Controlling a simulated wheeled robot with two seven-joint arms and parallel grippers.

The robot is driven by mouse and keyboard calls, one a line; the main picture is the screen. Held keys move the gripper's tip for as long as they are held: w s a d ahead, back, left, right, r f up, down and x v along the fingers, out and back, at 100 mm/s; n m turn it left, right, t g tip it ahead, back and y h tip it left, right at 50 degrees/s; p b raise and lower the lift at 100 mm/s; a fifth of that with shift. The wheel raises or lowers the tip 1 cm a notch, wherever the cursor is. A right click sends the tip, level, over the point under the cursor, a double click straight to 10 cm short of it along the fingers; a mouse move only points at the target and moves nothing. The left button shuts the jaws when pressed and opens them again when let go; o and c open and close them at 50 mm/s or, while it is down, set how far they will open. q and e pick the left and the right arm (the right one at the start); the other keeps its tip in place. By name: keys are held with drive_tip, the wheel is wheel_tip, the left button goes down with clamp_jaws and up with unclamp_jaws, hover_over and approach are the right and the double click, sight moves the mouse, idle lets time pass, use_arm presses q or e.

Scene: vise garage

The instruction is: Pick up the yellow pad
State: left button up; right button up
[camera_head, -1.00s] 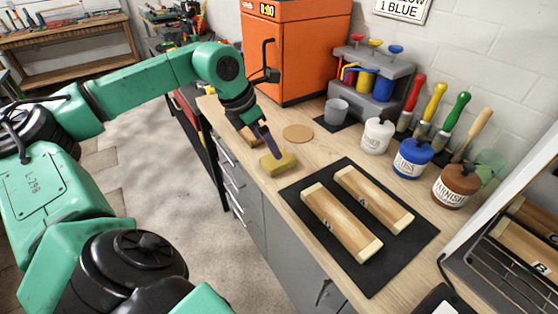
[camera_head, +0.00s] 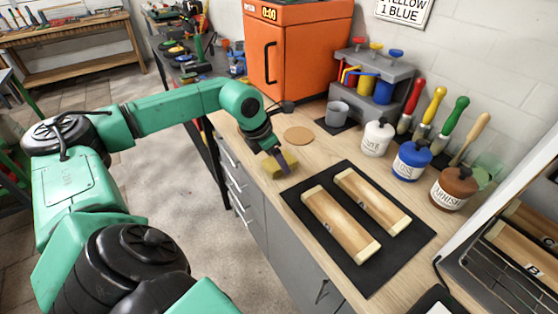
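The yellow pad (camera_head: 271,168) lies on the wooden worktop, near its front edge and just left of the black mat. My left gripper (camera_head: 281,163) reaches down over the pad from behind and left. A dark finger crosses the pad's face, and the gripper hides part of the pad. I cannot tell whether the fingers are closed on it or only beside it. The pad looks to be at worktop level. My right gripper is not in view.
Two wooden blocks (camera_head: 340,225) (camera_head: 372,202) lie on the black mat (camera_head: 313,185). A round cork disc (camera_head: 298,135) and a grey cup (camera_head: 338,111) are behind the pad. White (camera_head: 377,139), blue (camera_head: 412,160) and brown (camera_head: 454,188) jars stand right. An orange cabinet (camera_head: 296,50) is behind.

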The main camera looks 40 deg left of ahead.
use_arm(q)
wheel_tip(320, 180, up, 8)
drive_tip(key=shift+r, duration=0.25)
wheel_tip(320, 180, up, 12)
drive_tip(key=p, duration=0.4)
drive_tip(key=shift+f, duration=0.2)
